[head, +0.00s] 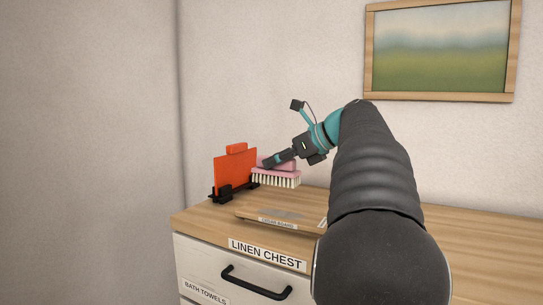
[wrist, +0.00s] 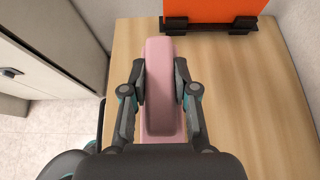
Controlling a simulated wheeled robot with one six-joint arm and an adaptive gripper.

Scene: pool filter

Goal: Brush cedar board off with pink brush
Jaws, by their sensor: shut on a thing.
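The pink brush (head: 282,178) has pale bristles pointing down. My gripper (head: 272,161) is shut on it and holds it above the chest top, between the orange panel and the cedar board. In the wrist view the brush's pink back (wrist: 160,85) lies between the two fingers (wrist: 160,82). The cedar board (head: 255,214) lies on the chest top, with a label on its front edge and a greyish patch on its surface. My arm hides its right part. The board cannot be made out in the wrist view.
An orange panel (head: 235,172) stands in a black holder at the chest's back left; it also shows in the wrist view (wrist: 212,10). The linen chest (head: 195,218) has a drawer labelled bath towels. A framed picture (head: 440,55) hangs on the wall. Bare chest top lies right of my arm.

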